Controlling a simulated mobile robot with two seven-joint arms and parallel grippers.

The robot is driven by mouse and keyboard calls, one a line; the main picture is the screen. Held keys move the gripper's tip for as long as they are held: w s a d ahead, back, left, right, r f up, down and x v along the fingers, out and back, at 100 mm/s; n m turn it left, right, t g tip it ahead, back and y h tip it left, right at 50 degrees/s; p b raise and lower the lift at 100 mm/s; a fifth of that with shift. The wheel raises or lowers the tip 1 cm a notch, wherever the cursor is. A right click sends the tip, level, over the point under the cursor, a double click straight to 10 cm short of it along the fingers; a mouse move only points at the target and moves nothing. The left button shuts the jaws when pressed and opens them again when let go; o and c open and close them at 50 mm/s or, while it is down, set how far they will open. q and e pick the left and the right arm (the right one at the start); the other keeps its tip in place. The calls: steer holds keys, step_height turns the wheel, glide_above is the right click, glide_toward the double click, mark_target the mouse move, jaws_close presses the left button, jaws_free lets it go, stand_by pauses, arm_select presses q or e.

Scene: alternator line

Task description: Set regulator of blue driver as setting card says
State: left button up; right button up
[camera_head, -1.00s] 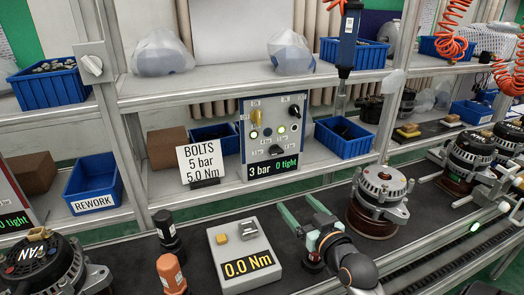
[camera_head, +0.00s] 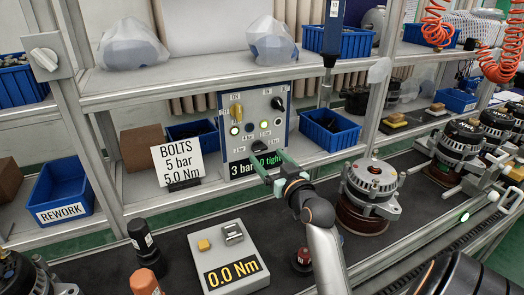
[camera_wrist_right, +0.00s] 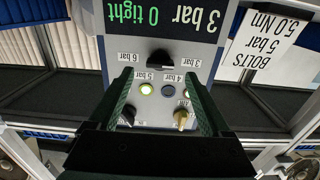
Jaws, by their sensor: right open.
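The panel (camera_head: 239,147) stands on the middle shelf, its display (camera_head: 243,168) reading "3 bar 0 tight". A black knob (camera_head: 265,148) is low on its face; in the right wrist view the knob (camera_wrist_right: 160,58) sits among bar labels, "6 bar" among them. Where its pointer aims is unclear. The setting card (camera_head: 178,160) reads "BOLTS 5 bar 5.0 Nm". The blue driver (camera_head: 334,30) hangs above right of the panel. My right gripper (camera_head: 268,164) is open and empty before the panel's lower part, its fingers spread to either side below the knob. My left gripper is not in view.
A yellow knob (camera_head: 235,112) and another black knob (camera_head: 278,103) are higher on the panel. A blue bin (camera_head: 330,130) stands close on its right. A grey box reading "0.0 Nm" (camera_head: 225,250) and an alternator (camera_head: 370,185) are on the bench below.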

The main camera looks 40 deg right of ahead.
mark_target(261, 150)
steer(key=shift+x, duration=2.25)
jaws_close()
